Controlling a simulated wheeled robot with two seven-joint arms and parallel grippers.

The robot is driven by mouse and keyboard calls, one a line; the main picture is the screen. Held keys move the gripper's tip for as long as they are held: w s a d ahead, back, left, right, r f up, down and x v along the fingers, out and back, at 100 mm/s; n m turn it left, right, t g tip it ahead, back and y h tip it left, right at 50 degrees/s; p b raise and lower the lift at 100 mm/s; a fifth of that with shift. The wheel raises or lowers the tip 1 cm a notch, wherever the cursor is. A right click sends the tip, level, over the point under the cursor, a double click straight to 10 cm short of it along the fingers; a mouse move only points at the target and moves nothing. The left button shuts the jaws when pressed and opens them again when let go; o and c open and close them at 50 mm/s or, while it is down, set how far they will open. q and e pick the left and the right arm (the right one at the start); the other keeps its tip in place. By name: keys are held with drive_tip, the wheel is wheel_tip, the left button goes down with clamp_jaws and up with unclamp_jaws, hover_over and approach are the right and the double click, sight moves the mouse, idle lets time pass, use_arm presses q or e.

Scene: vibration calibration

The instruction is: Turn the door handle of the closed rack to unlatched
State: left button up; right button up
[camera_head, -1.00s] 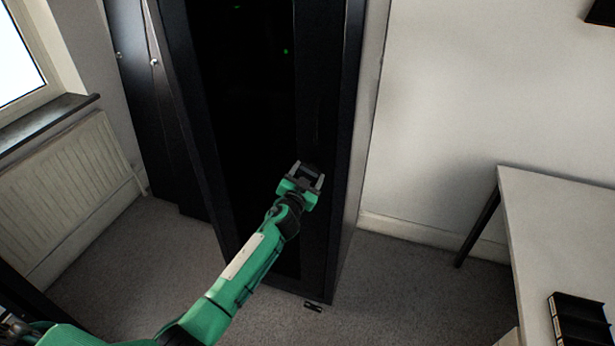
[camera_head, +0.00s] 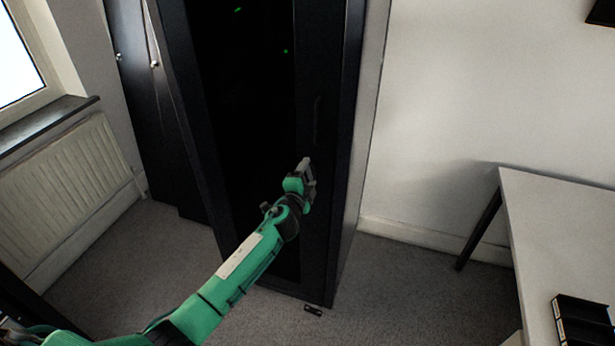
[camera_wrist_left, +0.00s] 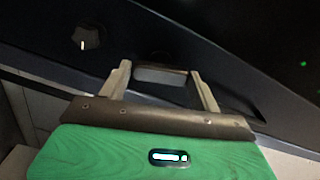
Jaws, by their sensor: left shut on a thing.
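The closed rack (camera_head: 345,200) is a tall black cabinet with a dark front door (camera_head: 250,130) in the head view. My left gripper (camera_head: 306,166) is at the right-hand frame of this door. The wrist view shows its two pale fingers on either side of the dark grey door handle (camera_wrist_left: 160,76), shut on it. The gripper looks rolled almost edge-on in the head view and hides the handle there. A round dark knob (camera_wrist_left: 88,40) with a white mark shows beside the handle in the wrist view. My right gripper is not in view.
A white desk (camera_head: 545,215) with a black tray (camera_head: 582,322) stands at the right. A radiator (camera_head: 70,185) is on the left wall, under a window. A small dark object (camera_head: 313,310) lies on the grey carpet by the rack's foot.

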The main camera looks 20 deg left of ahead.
use_arm(q)
drive_tip(key=shift+m, duration=1.6)
drive_tip(key=o, duration=1)
drive_tip(key=shift+s, duration=0.1)
drive_tip(key=s+b, duration=0.1)
drive_tip(key=s, duration=0.6)
drive_tip(key=s+b, duration=0.1)
drive_tip(key=s, duration=0.5)
drive_tip(key=shift+s+a, duration=0.2)
drive_tip(key=shift+s, duration=0.15)
